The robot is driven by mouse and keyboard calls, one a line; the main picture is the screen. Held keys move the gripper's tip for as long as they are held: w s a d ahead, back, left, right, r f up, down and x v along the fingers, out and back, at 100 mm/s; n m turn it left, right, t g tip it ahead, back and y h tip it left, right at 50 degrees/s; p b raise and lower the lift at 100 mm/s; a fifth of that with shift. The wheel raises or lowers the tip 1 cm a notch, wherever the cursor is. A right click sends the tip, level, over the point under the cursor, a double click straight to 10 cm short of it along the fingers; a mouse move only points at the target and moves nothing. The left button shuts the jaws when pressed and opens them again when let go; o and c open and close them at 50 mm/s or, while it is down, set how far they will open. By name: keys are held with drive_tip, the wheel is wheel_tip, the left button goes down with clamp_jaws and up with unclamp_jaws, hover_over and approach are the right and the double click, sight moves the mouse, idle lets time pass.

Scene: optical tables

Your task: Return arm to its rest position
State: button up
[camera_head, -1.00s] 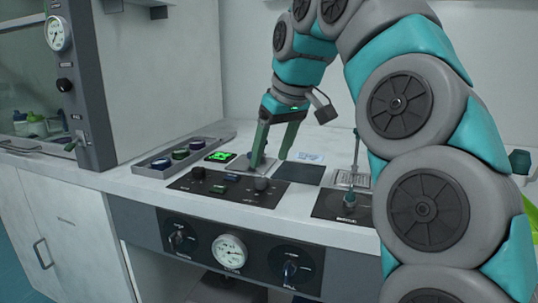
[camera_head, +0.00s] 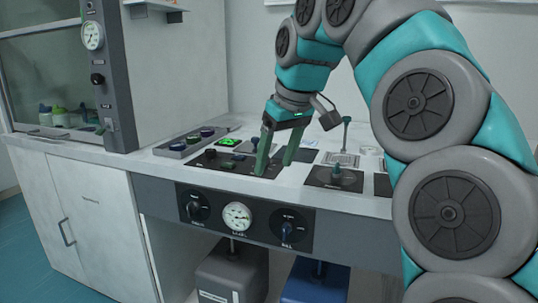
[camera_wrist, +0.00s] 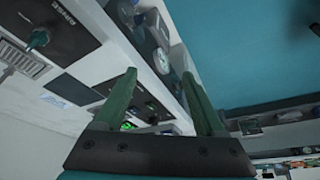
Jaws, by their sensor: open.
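My gripper (camera_head: 277,160) has two green fingers. In the head view it hangs from my teal and grey arm, pointing down in front of the black control panel on the white bench (camera_head: 310,185). The fingers stand apart with nothing between them. In the wrist view my gripper (camera_wrist: 165,95) also shows open and empty, with the bench edge behind the fingers. The arm covers the right part of the bench in the head view.
A tray of round pieces (camera_head: 190,142) and a lit green display (camera_head: 229,141) lie on the bench. A gauge panel (camera_head: 245,218) is on its front. A fume hood (camera_head: 60,60) stands at left. A grey container (camera_head: 231,272) and a blue one (camera_head: 315,283) stand below.

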drive_tip(key=s+d+f+m+g, duration=0.1)
drive_tip(key=s+d+f, duration=0.3)
drive_tip(key=s+f, duration=0.6)
drive_tip(key=s+d+f+m+g+h, duration=0.1)
drive_tip(key=s+d+f+m, duration=0.3)
drive_tip(key=s+f, duration=0.6)
drive_tip(key=s+d+f+m+g+h, duration=0.1)
drive_tip(key=s+d+f, duration=0.4)
drive_tip(key=s+f, duration=0.6)
drive_tip(key=shift+s+d+m+g, duration=0.35)
drive_tip(key=shift+s+m+g, duration=0.35)
drive_tip(key=shift+g, duration=0.4)
drive_tip(key=shift+c, duration=0.4)
